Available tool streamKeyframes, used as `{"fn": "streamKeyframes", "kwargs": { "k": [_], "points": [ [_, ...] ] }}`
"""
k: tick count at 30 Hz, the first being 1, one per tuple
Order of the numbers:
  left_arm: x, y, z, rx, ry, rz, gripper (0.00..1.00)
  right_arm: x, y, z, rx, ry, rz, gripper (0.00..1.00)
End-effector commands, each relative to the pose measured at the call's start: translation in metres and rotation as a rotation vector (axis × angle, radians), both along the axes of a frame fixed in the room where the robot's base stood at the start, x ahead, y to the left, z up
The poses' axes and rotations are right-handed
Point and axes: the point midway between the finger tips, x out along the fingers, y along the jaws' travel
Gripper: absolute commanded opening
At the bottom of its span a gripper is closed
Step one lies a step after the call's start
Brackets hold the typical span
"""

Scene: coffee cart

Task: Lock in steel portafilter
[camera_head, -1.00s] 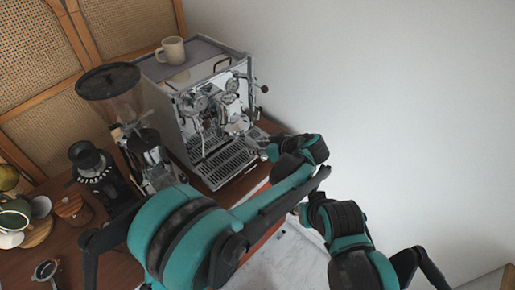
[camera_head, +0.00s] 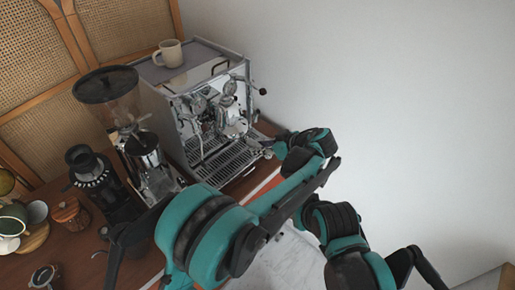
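The chrome espresso machine (camera_head: 205,80) stands at the back centre, with its group head (camera_head: 235,127) at the front above the slotted drip tray (camera_head: 226,162). My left gripper (camera_head: 266,149) is at the machine's front right, close beside the group area. Its fingers are small and partly hidden by my own wrist, so I cannot tell whether they hold a handle. A metal portafilter (camera_head: 45,276) lies on the wooden counter at the lower left. No second portafilter can be made out clearly at the group. My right arm shows at the lower right, but its fingertips do not show.
A grinder with a dark hopper (camera_head: 106,85) stands left of the machine, and a smaller black grinder (camera_head: 92,172) beside it. A cream mug (camera_head: 169,53) sits on top of the machine. Cups (camera_head: 12,218) crowd the far left. A white wall closes the right side.

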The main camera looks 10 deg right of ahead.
Motion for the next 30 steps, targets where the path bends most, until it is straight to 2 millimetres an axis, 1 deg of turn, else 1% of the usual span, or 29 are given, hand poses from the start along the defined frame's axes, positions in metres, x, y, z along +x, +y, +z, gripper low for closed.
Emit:
{"fn": "streamKeyframes", "kwargs": {
  "k": [1, 2, 3, 10, 14, 17, 24, 30],
  "points": [
    [-0.006, -0.006, -0.003, -0.004, 0.002, -0.014, 0.36, 0.006, 0.001, 0.006, -0.001, -0.014, 0.005, 0.4],
    [-0.006, -0.006, -0.003, -0.004, 0.002, -0.014, 0.44, 0.006, 0.001, 0.006, -0.001, -0.014, 0.005, 0.4],
    [-0.006, -0.006, -0.003, -0.004, 0.003, -0.014, 0.5, 0.006, 0.001, 0.006, -0.001, -0.014, 0.004, 0.4],
    [-0.008, -0.006, -0.005, -0.006, 0.006, -0.016, 0.5, 0.005, -0.001, 0.006, -0.004, -0.013, 0.0, 0.4],
    [-0.01, -0.008, -0.002, -0.006, 0.005, -0.017, 0.5, 0.006, -0.002, 0.007, -0.005, -0.015, -0.002, 0.4],
    [-0.016, -0.013, 0.005, -0.005, 0.006, -0.017, 0.5, 0.006, -0.002, 0.007, -0.005, -0.015, -0.003, 0.4],
    [-0.039, -0.031, 0.028, -0.004, 0.004, -0.012, 0.5, 0.006, -0.001, 0.007, -0.004, -0.014, -0.001, 0.4],
    [-0.049, -0.042, 0.041, -0.005, 0.004, -0.007, 0.5, 0.005, -0.002, 0.005, -0.004, -0.012, -0.003, 0.4]
  ]
}}
